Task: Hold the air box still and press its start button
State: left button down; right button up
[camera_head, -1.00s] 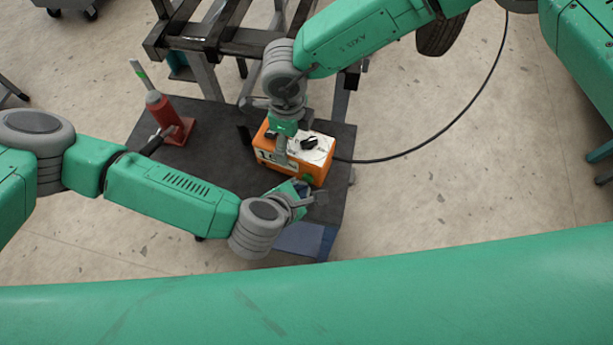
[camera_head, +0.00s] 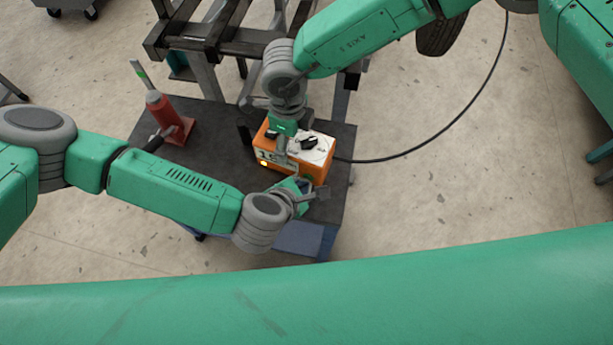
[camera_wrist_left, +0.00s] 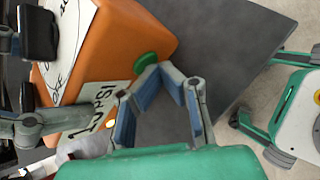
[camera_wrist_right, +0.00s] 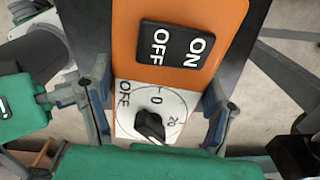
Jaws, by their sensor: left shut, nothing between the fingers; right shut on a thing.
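The orange air box (camera_head: 312,173) stands on the dark cart top, with a white dial panel and black switch on its top. My right gripper (camera_head: 281,148) is shut on it from above, and the right wrist view shows its fingers on both sides of the box (camera_wrist_right: 185,14). A green start button (camera_wrist_left: 147,60) is on the box's side in the left wrist view. My left gripper (camera_wrist_left: 163,70) is shut and empty, its fingertips right beside the button; whether they touch cannot be told. A small yellow light (camera_wrist_left: 111,123) glows on the box's side.
The dark cart top (camera_head: 225,150) also carries a red jack (camera_head: 170,120) at its left. A dark metal frame (camera_head: 225,40) stands behind. A black hose (camera_head: 440,135) runs from the box across the floor to the right.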

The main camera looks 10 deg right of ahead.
pick_arm(q)
jog(key=shift+r, duration=0.1)
pick_arm(e)
jog(key=shift+s, duration=0.1)
pick_arm(q)
jog(key=shift+s+a, duration=0.4)
jog(key=shift+s, duration=0.35)
pick_arm(e)
jog(key=shift+f, duration=0.1)
pick_arm(q)
jog(key=s, duration=0.1)
jog(key=s+a, duration=0.1)
jog(key=s, duration=0.1)
jog(key=s+a, duration=0.1)
jog(key=shift+s+a, duration=0.25)
dwell(0.4)
pick_arm(e)
jog(key=o, duration=1.5)
